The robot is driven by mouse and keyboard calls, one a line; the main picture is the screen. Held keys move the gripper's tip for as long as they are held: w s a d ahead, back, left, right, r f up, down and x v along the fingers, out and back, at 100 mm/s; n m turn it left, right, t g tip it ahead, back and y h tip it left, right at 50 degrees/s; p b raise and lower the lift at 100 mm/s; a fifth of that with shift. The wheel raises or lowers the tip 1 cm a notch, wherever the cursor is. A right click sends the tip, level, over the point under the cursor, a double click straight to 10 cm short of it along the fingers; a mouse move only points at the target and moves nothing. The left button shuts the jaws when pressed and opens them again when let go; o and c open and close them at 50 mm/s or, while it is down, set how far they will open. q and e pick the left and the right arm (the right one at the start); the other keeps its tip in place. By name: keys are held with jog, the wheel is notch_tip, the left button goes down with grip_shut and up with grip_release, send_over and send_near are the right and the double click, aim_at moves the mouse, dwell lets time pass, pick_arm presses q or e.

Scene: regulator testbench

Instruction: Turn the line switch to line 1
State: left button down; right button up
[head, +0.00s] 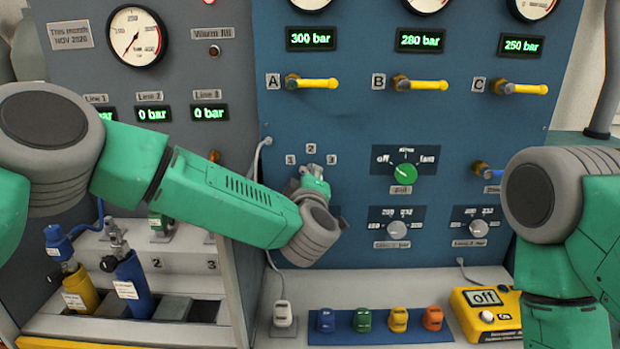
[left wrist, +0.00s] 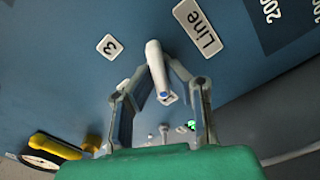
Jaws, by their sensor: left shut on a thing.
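The line switch is a light grey lever handle (left wrist: 157,68) in the left wrist view, on the blue panel. A "Line" plate (left wrist: 198,27) and a "3" label (left wrist: 110,44) lie beside it. In the head view, labels 1 (head: 290,159), 2 (head: 310,148) and 3 (head: 330,159) surround the switch, which my left gripper and wrist mostly hide. My left gripper (head: 313,177) is at the switch. The left wrist view shows its fingers (left wrist: 158,78) closed around the handle. I cannot tell which number the handle points at. My right gripper is out of view.
A green-knobbed selector (head: 404,174) and two grey dials (head: 397,229) sit right of the switch. Yellow valve levers (head: 312,83) are above. Below are several coloured plugs (head: 362,319) and a yellow meter (head: 486,314). A white cable (head: 266,195) runs down left of the switch.

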pick_arm(q)
jog(key=shift+f, duration=0.15)
jog(key=c, duration=1.6)
grip_release()
jog(key=s, duration=1.2)
jog(key=shift+f, duration=0.1)
